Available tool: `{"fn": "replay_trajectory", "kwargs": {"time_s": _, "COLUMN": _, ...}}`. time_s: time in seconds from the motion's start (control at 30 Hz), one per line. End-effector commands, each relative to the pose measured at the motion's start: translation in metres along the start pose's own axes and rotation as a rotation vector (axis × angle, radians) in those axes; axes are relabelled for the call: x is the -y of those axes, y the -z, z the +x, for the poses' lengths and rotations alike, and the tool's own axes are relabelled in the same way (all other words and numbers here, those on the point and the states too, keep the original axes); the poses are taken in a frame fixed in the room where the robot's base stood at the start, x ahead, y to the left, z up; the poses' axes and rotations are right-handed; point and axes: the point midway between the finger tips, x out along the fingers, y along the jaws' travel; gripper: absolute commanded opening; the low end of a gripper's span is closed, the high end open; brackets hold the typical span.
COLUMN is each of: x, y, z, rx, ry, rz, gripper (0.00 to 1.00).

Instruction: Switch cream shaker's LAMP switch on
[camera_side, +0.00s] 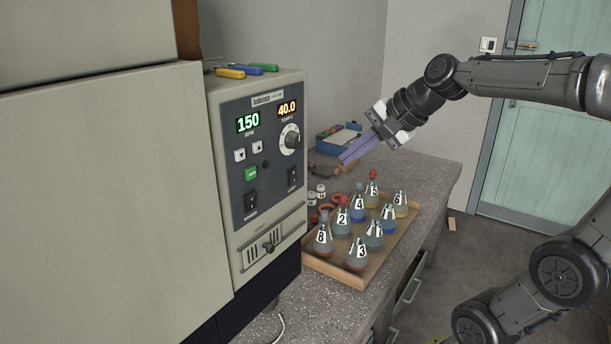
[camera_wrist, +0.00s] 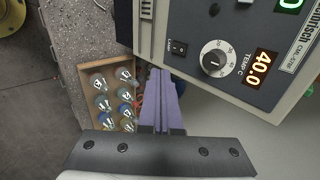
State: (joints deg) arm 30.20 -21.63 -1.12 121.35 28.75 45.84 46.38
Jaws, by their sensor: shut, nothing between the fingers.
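The cream shaker (camera_side: 285,85) has a dark front panel with 150 RPM and 40.0 TEMP readouts; its front also fills the right of the wrist view (camera_wrist: 215,87). The black rocker I take as the LAMP switch (camera_side: 292,180) is at the panel's lower right, below the white knob; it shows in the wrist view (camera_wrist: 178,47) left of the knob. Its label is too small to read surely. My gripper (camera_side: 347,158) is shut and empty, its purple fingers pointing toward the shaker front, apart from it. In the wrist view the fingertips (camera_wrist: 160,75) appear below the switch.
A wooden tray (camera_side: 331,269) of numbered flasks stands on the bench in front of the shaker. A second rocker switch (camera_side: 251,202) is at the panel's lower left. A vent slider (camera_side: 269,247) is below. A blue box (camera_side: 338,137) lies behind my fingers.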

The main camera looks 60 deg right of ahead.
Motion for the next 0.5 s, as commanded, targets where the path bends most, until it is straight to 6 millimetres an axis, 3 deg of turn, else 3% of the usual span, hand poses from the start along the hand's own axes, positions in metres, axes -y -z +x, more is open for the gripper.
{"fn": "replay_trajectory", "kwargs": {"time_s": 0.27, "x": -0.001, "y": -0.001, "z": 0.003, "rx": 0.002, "ry": -0.002, "rz": -0.003, "gripper": 0.0}}
{"fn": "replay_trajectory", "kwargs": {"time_s": 0.5, "x": -0.001, "y": -0.002, "z": 0.035, "rx": 0.005, "ry": -0.005, "rz": -0.003, "gripper": 0.0}}
